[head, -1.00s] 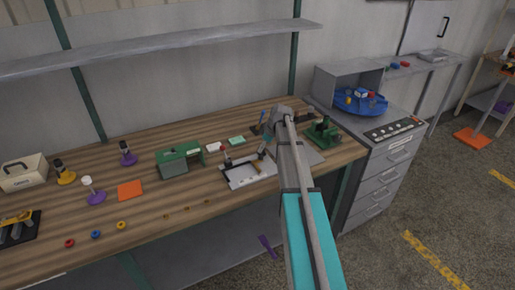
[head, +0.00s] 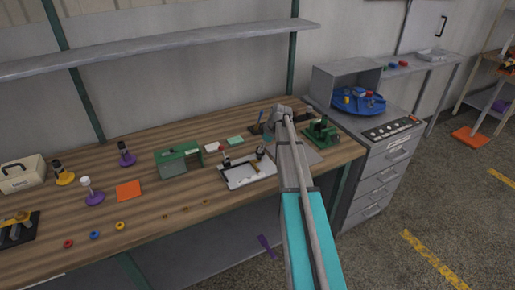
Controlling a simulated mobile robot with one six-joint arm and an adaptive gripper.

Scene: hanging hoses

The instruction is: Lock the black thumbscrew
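I cannot make out the black thumbscrew; it is too small or hidden behind my arm. My arm (head: 304,212) reaches from the bottom of the head view up over the right part of the wooden bench. Its far end is above the bench between a white tray and a green machine (head: 321,131). My gripper's fingers are too small and too covered by the arm to tell open from shut. The white tray (head: 238,182) holds small dark-topped posts and a yellowish stick, just left of my arm.
A green box-shaped frame (head: 178,160) stands left of the tray. Purple and yellow stands and small coloured rings are farther left. A blue round tray (head: 357,103) sits on the grey drawer cabinet (head: 378,178) at right. A shelf (head: 150,52) hangs above the bench.

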